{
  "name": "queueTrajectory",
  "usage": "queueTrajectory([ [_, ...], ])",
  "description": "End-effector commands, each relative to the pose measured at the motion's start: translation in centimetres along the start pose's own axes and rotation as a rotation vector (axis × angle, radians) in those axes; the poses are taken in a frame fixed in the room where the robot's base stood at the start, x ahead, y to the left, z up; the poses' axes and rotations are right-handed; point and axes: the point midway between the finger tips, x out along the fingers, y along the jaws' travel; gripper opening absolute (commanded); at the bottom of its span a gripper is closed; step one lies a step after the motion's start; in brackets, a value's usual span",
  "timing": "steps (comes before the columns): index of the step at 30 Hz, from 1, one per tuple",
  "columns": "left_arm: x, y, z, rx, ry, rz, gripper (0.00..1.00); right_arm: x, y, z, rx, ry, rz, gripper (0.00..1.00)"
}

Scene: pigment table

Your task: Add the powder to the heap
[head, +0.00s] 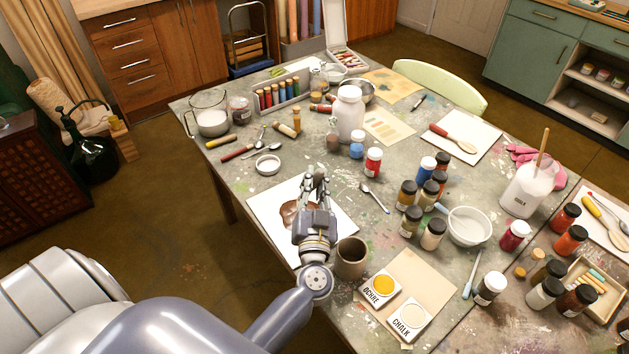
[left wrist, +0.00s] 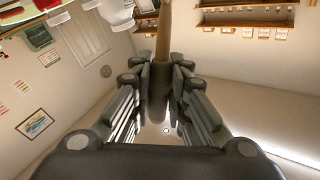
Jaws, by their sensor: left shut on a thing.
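My left gripper (head: 317,180) is above a white board (head: 338,214), near its right part. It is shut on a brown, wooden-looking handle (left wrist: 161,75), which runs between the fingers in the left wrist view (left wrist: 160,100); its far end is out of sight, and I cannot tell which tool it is. A brown heap (head: 290,212) lies on the board, partly hidden by the gripper. An ochre dish (head: 383,284) holding yellow powder and a chalk dish (head: 411,318) holding pale powder stand on a beige sheet in front. My right gripper is in neither view.
A brown cup (head: 351,258) stands close beside my left wrist. A spoon (head: 374,196) lies right of the board. Several pigment jars and a white bowl (head: 469,226) crowd the right. A big white jar (head: 348,114) and a white ring-shaped lid (head: 267,164) are farther back.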

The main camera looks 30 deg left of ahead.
Motion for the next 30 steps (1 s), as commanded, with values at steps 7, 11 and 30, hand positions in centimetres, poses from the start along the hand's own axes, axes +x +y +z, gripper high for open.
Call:
queueTrajectory([
  [7,-0.04,0.1,0.31,0.0,0.0,-0.001,0.02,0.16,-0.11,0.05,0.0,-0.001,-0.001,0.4],
  [11,-0.06,0.15,0.45,0.001,0.0,-0.001,0.02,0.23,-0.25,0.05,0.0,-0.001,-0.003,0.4],
  [30,-0.15,0.34,1.01,0.0,0.0,0.0,0.02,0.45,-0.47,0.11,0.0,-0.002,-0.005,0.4],
])
